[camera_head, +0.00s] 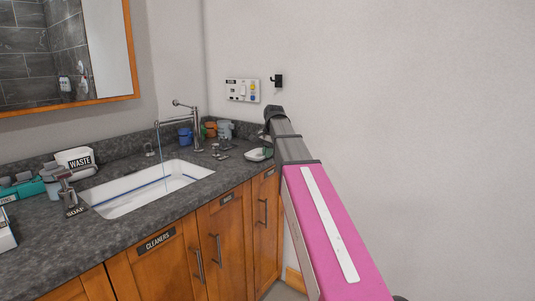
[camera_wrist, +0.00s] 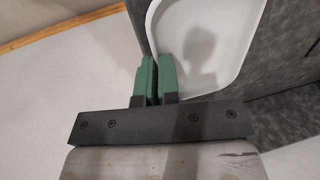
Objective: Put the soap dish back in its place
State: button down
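The soap dish looks like a shallow white tray (camera_wrist: 205,45) with a rounded rim in the wrist view. In the head view it is a small pale dish (camera_head: 257,155) at the right end of the counter, near the wall. My gripper (camera_wrist: 157,80) has green fingers close together on the dish's near left rim, with the rim running in between them. In the head view my arm reaches to that corner, and the fingers are hidden. I cannot tell whether the dish rests on the counter or hangs just above it.
The grey counter (camera_head: 105,229) holds a white sink (camera_head: 150,188) with a tall faucet (camera_head: 197,130). Cups (camera_head: 225,130) stand behind the dish. A WASTE box (camera_head: 76,160) and a teal tray (camera_head: 22,188) are left. A wall panel (camera_head: 242,91) and hook (camera_head: 277,81) are above.

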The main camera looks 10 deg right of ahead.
jog(key=c, duration=1.3)
grip_release()
jog(key=shift+f, duration=0.1)
jog(key=shift+c, duration=0.2)
notch_tip(320, 180, up, 12)
jog(key=s+d, duration=0.1)
jog(key=shift+s+d, duration=0.25)
jog(key=shift+s, duration=0.05)
